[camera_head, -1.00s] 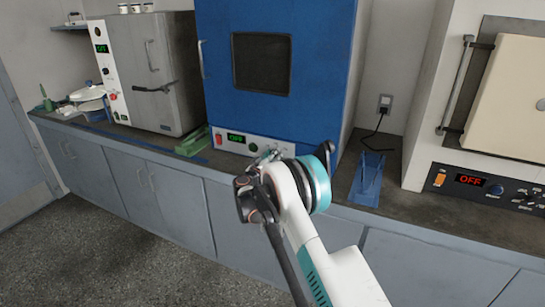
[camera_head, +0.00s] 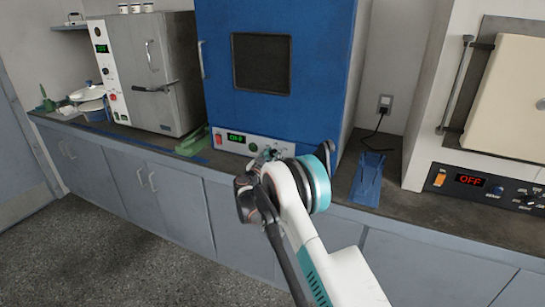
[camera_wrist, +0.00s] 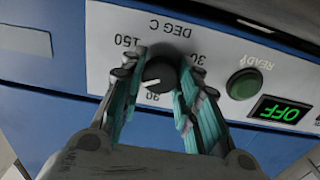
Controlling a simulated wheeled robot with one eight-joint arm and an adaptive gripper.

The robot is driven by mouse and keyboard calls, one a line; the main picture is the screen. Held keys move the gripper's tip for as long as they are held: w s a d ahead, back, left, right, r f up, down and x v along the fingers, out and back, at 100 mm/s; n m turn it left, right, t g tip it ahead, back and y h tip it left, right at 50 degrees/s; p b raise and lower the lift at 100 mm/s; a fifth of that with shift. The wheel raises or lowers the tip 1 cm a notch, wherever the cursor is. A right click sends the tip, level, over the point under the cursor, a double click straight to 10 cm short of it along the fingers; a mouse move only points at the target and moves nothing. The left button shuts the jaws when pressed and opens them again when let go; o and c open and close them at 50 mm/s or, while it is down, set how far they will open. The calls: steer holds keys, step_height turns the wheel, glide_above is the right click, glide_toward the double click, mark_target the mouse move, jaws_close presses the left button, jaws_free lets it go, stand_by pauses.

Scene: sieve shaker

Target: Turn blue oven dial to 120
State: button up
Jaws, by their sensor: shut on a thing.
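The blue oven (camera_head: 262,60) stands on the bench with a white control strip (camera_head: 230,140) below its door. Its black dial (camera_wrist: 160,72) shows upside down in the wrist view, with "DEG C", 150, 30 and 90 printed around it. A white pointer mark on the dial faces down and left in that view, just left of the 90; the 120 label is hidden by a finger. My gripper (camera_wrist: 160,66) is shut on the dial, one finger on each side. In the head view my arm hides the dial.
A green button (camera_wrist: 244,84) marked "READY" and a green display (camera_wrist: 281,112) reading OFF sit beside the dial. A grey oven (camera_head: 155,75) stands left and a white furnace (camera_head: 425,110) right. A blue rack (camera_head: 370,178) lies on the bench between.

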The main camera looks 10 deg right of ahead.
steer(key=shift+f, duration=0.1)
steer(key=o, duration=1.1)
steer(key=v, duration=1.2)
